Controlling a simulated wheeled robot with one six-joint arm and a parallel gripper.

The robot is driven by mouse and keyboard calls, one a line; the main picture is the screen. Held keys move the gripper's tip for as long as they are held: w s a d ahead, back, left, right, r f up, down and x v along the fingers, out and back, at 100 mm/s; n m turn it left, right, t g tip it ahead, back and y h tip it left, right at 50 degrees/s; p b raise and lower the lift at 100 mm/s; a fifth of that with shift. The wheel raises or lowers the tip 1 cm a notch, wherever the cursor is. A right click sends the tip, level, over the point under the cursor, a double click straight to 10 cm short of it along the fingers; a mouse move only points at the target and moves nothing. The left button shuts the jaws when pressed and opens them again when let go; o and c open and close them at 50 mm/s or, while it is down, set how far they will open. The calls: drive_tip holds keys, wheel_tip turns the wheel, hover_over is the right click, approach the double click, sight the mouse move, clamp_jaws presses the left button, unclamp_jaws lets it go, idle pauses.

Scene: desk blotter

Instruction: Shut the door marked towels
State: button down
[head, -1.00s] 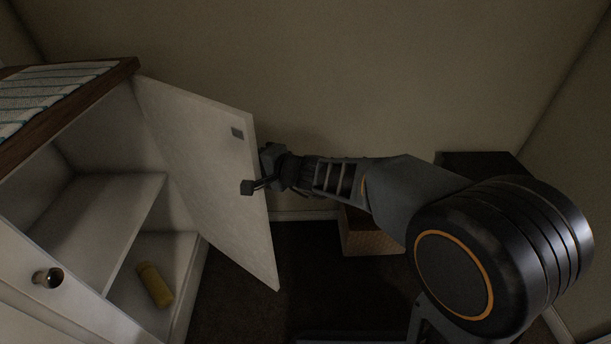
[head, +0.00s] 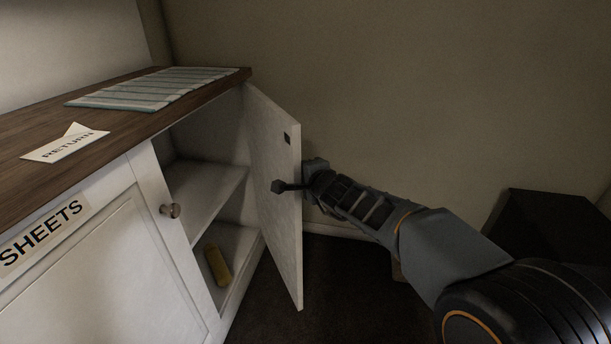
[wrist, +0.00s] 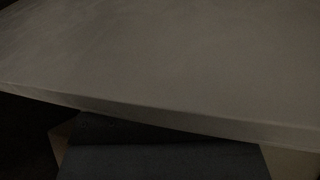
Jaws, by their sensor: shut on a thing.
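An open white cabinet door (head: 272,165) stands swung out at the right end of the cabinet. Its inner face is towards me and shows a small dark catch plate; no towels label shows on this side. My gripper (head: 297,186) is at the door's free edge, with one finger on the inner face and the rest of it behind the outer side, shut on the door. In the wrist view a pale grey panel, which looks like the door (wrist: 180,65), fills the upper part, with its edge running across above a dark shape. The fingertips cannot be made out there.
The open compartment has a shelf (head: 205,190) and a yellow rolled item (head: 218,266) at the bottom. The closed door marked SHEETS (head: 90,270) is at the left. A striped cloth (head: 155,88) and a RETURN card (head: 66,144) lie on the wooden top. A dark box (head: 550,240) stands at the right.

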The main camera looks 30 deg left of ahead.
drive_tip(key=shift+r, duration=0.1)
drive_tip(key=c, duration=0.7)
unclamp_jaws()
drive_tip(key=shift+w, duration=0.1)
drive_tip(key=shift+c, duration=0.2)
drive_tip(key=shift+d, duration=0.1)
drive_tip(key=p+v, duration=0.1)
drive_tip(key=v, duration=1.2)
drive_tip(key=shift+s+d, duration=0.2)
drive_tip(key=shift+s, duration=0.1)
